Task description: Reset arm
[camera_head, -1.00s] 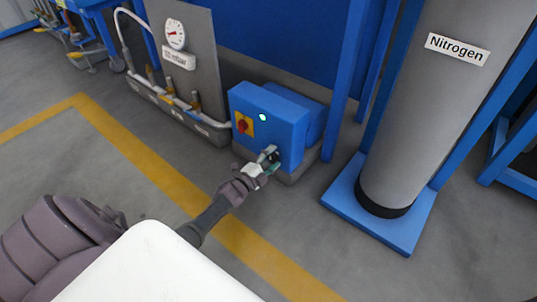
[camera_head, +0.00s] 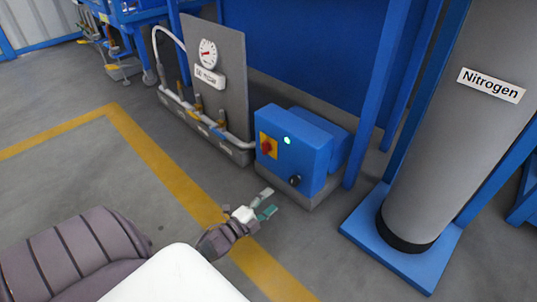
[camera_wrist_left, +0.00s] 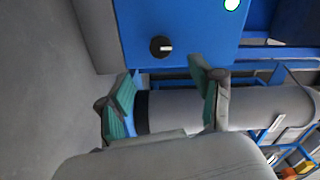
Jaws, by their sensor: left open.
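My left gripper (camera_head: 266,203) is open and empty in the head view, above the floor and in front of the blue control box (camera_head: 302,150). Its two green-padded fingers stand apart in the left wrist view (camera_wrist_left: 162,95). The box carries a black knob (camera_head: 295,181), a lit green lamp (camera_head: 287,141) and a red switch on a yellow plate (camera_head: 267,146). The knob also shows in the left wrist view (camera_wrist_left: 161,47), beyond the fingertips and apart from them. My right gripper is not in view.
A grey Nitrogen cylinder (camera_head: 455,130) stands on a blue base (camera_head: 400,262) to the right. A gauge panel (camera_head: 216,80) with pipes and valves stands left of the box. Open grey floor with a yellow line (camera_head: 150,150) lies at the left.

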